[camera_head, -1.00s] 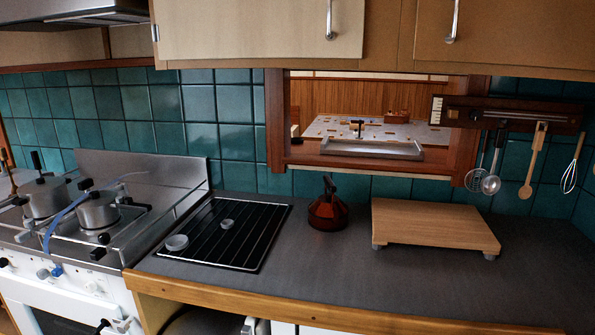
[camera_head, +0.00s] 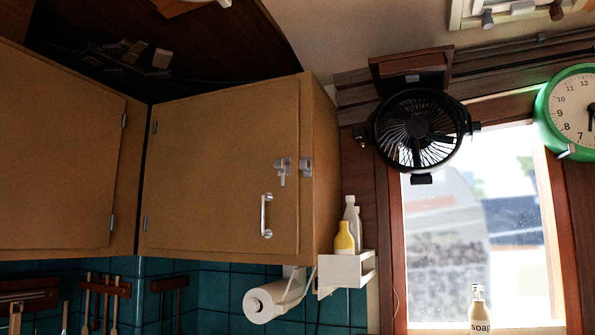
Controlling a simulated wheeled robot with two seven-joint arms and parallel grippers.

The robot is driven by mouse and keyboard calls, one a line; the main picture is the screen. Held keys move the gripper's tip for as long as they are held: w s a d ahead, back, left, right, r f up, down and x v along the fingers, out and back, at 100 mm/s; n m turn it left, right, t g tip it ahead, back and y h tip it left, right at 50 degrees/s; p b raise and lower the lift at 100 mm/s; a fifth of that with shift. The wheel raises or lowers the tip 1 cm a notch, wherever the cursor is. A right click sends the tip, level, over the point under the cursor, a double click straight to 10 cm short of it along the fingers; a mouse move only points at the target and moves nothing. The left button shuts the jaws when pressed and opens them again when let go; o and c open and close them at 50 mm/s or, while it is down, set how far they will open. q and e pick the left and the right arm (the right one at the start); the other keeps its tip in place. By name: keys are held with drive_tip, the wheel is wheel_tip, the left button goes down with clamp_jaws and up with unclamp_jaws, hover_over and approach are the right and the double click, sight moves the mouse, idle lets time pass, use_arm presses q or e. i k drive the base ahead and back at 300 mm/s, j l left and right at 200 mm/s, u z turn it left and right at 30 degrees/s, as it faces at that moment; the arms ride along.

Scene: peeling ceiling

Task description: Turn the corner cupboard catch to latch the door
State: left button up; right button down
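The corner cupboard door (camera_head: 215,185) is a tan panel high in the middle left of the head view. It appears closed, flush with its frame. The catch (camera_head: 282,171) is a small grey metal piece near the door's right edge, with a tab hanging down. A matching grey keeper (camera_head: 306,167) sits just to its right on the cupboard's frame, and a small gap shows between them. A silver handle (camera_head: 266,215) is mounted upright below the catch. Neither of my grippers shows in the head view.
A black fan (camera_head: 418,130) hangs right of the cupboard beside the window. A white shelf (camera_head: 345,272) with bottles and a paper roll (camera_head: 272,299) sit below the cupboard's right side. A green clock (camera_head: 548,120) is at far right. Space before the door looks clear.

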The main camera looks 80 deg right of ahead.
sight(279, 165)
drive_tip(key=z, duration=2.3)
